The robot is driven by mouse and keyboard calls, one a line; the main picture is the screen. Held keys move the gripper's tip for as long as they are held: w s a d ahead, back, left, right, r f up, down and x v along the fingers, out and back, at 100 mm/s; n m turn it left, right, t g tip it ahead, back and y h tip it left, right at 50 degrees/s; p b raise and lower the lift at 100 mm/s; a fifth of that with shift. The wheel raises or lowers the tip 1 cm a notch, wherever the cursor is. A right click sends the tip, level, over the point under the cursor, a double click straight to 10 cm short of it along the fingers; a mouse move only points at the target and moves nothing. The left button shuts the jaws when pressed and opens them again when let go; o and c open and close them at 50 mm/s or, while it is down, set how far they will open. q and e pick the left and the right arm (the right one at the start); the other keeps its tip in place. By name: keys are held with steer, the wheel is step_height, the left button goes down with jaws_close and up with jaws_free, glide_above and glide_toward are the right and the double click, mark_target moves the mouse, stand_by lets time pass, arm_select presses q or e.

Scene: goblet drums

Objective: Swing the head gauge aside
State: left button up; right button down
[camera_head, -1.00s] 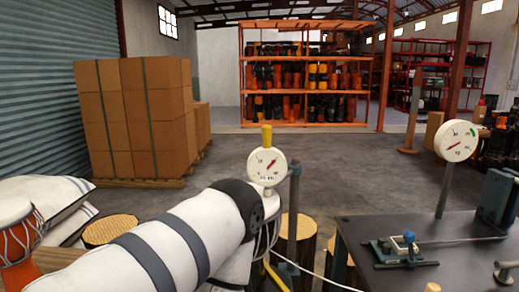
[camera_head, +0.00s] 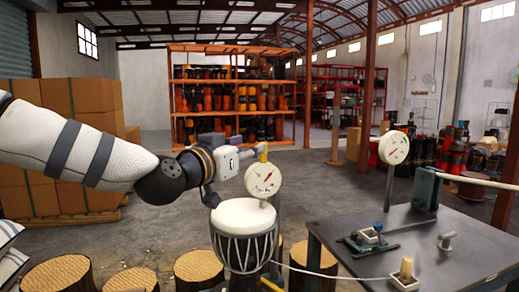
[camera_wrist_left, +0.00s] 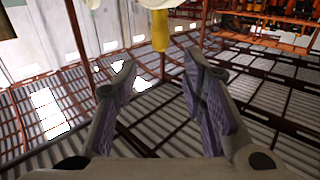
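The head gauge (camera_head: 263,179) is a round white dial with a red needle, standing at the drum's far right edge. A yellow grip (camera_head: 263,152) sticks up from its top. The goblet drum (camera_head: 244,216) has a white head and a laced body. My left gripper (camera_head: 249,153) comes in from the left, close to the yellow grip. In the left wrist view its two fingers are apart and empty. The yellow grip (camera_wrist_left: 160,32) shows just past the fingertips, near the middle; contact cannot be seen. My right gripper is not in view.
A dark workbench (camera_head: 425,247) stands at right, with a second dial gauge (camera_head: 394,148) on a post and a blue-knobbed clamp (camera_head: 371,237). Wooden stumps (camera_head: 199,267) stand in front. A pale cord runs from the drum area to the bench. Stacked cartons (camera_head: 40,192) stand left.

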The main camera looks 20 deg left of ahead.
mark_target(262, 163)
arm_select(q)
steer(key=w, duration=0.2)
steer(key=w+d, duration=0.1)
steer(key=w, duration=0.2)
steer(key=w+f+b, duration=0.1)
steer(key=w, duration=0.1)
steer(key=shift+w+d, duration=0.2)
steer(key=shift+w, duration=0.05)
steer(key=shift+w+d+r, duration=0.1)
steer(key=shift+w+r, duration=0.1)
steer(key=shift+w, duration=0.1)
jaws_close()
